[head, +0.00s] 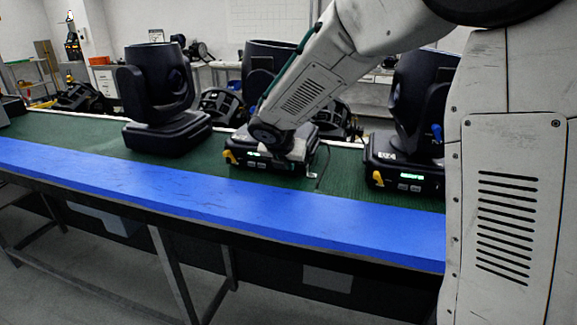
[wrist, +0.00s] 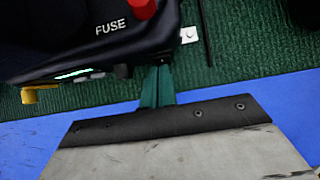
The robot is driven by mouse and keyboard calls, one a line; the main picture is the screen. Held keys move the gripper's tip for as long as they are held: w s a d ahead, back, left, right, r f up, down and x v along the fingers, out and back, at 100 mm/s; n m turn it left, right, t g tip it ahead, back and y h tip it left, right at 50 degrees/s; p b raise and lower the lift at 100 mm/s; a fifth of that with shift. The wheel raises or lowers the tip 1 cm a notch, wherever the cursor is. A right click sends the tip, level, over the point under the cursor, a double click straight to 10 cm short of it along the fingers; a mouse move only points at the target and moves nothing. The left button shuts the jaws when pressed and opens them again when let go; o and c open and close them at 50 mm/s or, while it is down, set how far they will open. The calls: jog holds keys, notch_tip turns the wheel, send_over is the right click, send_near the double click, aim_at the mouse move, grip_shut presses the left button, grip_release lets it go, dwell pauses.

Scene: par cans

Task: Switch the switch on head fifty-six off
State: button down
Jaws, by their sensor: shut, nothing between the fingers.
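Several black moving-head lights stand on the green bench top: one at left (head: 160,90), a middle one (head: 265,60) partly behind my arm, and one at right (head: 415,95) partly behind my arm's body. I cannot read which is fifty-six. My gripper (wrist: 158,84) shows teal fingers, shut and empty, beside the corner of a black base (wrist: 100,50) marked FUSE; I cannot tell whether they touch it. A red part (wrist: 142,8) sits by that word; whether it is the switch, and its position, I cannot tell. In the head view the fingertips are hidden at the middle light.
A blue strip (head: 220,195) runs along the bench's front edge. Yellow parts (head: 230,157) stick out from the light bases. A small white tag (wrist: 188,35) lies right of the base in the wrist view. Green bench top (wrist: 255,40) is bare there.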

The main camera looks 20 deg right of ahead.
jog(key=shift+r, duration=0.1)
jog(key=s+a, duration=0.2)
jog(key=shift+s+r, duration=0.2)
jog(key=shift+s, duration=0.15)
jog(key=v, duration=1)
jog(key=shift+s+a, duration=0.15)
jog(key=shift+s, duration=0.1)
jog(key=s+d+r+m+g+y, duration=0.1)
jog(key=s+d+m+g, duration=0.1)
jog(key=s+d+m, duration=0.45)
jog(key=s+d+m+g, duration=0.1)
jog(key=s+d+m, duration=0.2)
jog(key=s+m, duration=0.65)
jog(key=s+f+m+g+y, duration=0.1)
jog(key=s+f+m+y, duration=0.2)
jog(key=s+m, duration=0.9)
jog(key=s+a, duration=0.1)
jog(key=s, duration=0.2)
jog(key=shift+s+m+g, duration=0.25)
jog(key=shift+m+g, duration=0.15)
